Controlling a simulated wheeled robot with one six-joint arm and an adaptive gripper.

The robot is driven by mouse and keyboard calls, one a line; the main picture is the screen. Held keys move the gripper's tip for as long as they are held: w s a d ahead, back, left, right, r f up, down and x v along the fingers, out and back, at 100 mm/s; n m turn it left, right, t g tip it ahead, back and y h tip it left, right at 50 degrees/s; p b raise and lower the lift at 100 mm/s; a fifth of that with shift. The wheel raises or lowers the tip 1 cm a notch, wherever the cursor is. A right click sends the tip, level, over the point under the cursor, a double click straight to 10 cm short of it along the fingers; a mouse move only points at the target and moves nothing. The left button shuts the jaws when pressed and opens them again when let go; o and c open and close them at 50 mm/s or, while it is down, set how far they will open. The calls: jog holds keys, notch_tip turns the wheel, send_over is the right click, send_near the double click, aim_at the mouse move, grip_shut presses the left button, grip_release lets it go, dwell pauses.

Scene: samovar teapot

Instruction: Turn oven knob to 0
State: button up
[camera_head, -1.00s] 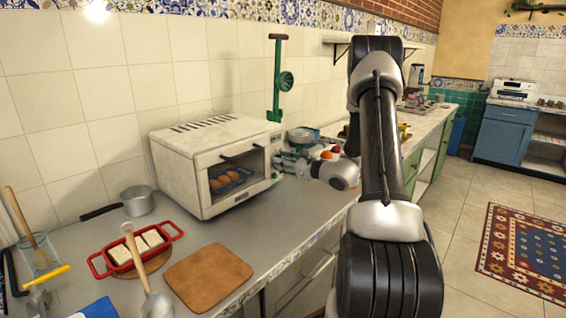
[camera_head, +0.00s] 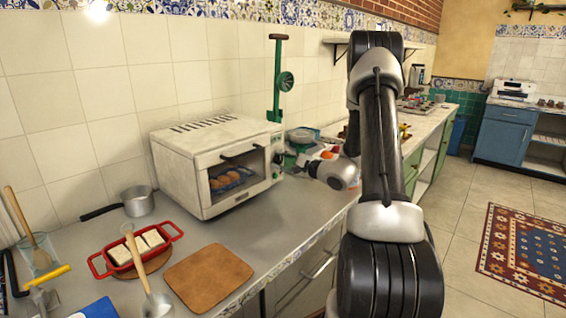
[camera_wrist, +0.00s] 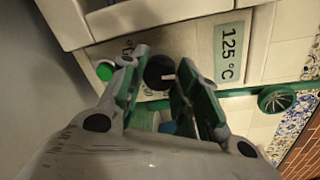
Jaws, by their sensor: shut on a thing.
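The white toaster oven (camera_head: 214,152) stands on the counter against the tiled wall. Its front opening shows brown round items on a blue tray (camera_head: 230,180). In the wrist view its panel has a display (camera_wrist: 229,52) reading 125 °C and a round dark knob (camera_wrist: 158,73) with a white pointer mark. My gripper (camera_wrist: 163,62) has its green-lined fingers on either side of the knob and is shut on it. The fingers hide part of the dial markings. In the head view my gripper is at the oven's right front side, mostly hidden.
A small green disc (camera_wrist: 105,70) sits beside the knob. A green stand-like tool (camera_head: 276,80) rises behind the oven. On the counter are a saucepan (camera_head: 138,201), a red-handled dish (camera_head: 101,268) and a brown board (camera_head: 208,279). Clear counter lies before the oven.

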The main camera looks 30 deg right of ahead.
jog(key=shift+n, duration=0.4)
jog(key=o, duration=0.8)
jog(key=shift+c, duration=0.2)
jog(key=v, duration=1.2)
